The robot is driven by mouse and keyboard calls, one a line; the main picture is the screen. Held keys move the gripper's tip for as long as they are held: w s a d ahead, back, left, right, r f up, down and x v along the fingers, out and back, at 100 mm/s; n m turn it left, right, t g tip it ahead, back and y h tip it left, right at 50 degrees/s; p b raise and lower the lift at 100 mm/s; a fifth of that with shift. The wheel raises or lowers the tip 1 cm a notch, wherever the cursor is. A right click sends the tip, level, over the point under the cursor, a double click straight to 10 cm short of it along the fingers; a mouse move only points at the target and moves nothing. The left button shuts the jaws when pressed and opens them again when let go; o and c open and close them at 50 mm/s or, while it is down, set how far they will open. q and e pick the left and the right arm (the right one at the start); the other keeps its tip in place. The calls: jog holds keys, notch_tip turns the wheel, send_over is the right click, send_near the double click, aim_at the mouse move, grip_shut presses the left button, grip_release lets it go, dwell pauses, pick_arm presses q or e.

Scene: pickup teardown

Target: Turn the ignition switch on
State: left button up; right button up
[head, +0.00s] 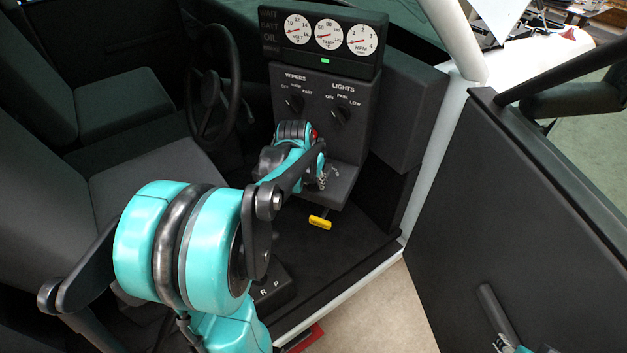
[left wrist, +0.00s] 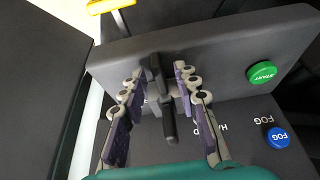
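My left gripper (head: 321,175) is at the lower part of the dark dash panel (head: 352,100) in the head view, and its arm covers part of the panel. In the left wrist view my left gripper (left wrist: 160,80) has its two fingers apart, one on each side of a black lever-like piece (left wrist: 168,118), which looks like the ignition switch. Gaps show between the fingers and this piece. Its label is hidden. Part of my right gripper (head: 503,343) shows at the bottom edge of the head view; its fingertips are unclear.
A green START button (left wrist: 262,72) and a blue FOG button (left wrist: 278,138) are right of the fingers. Wipers (head: 294,104) and lights (head: 341,115) knobs sit above my gripper. A yellow handle (head: 320,222) is below. A steering wheel (head: 213,85) is left; an open door (head: 520,210) is right.

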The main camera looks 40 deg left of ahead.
pick_arm(q)
grip_shut()
jog(key=shift+a+m, duration=0.15)
jog(key=shift+m, duration=0.15)
jog(key=shift+s+a+m+h, duration=0.1)
jog(key=shift+a+m+h, duration=0.35)
jog(key=shift+m, duration=0.35)
jog(key=shift+a+m+h, duration=0.35)
jog(key=shift+a+m, duration=0.15)
jog(key=shift+m, duration=0.45)
jog(key=shift+a+m+h, duration=0.3)
jog(key=shift+a+m, duration=0.2)
jog(key=shift+m, duration=0.45)
jog(key=shift+w+a+m+h+p, duration=0.25)
jog(key=shift+a+m+h, duration=0.15)
jog(key=shift+m, duration=0.45)
jog(key=shift+w+a+m+h+p, duration=0.15)
jog(key=shift+w+a+m+h, duration=0.2)
jog(key=shift+m, duration=0.5)
jog(key=shift+w+a+m+g+h, duration=0.2)
jog(key=shift+a+m+g, duration=0.1)
jog(key=shift+m, duration=0.35)
jog(key=shift+w+a+m+g+h, duration=0.15)
jog(key=shift+a+m+g, duration=0.15)
jog(key=shift+m, duration=0.35)
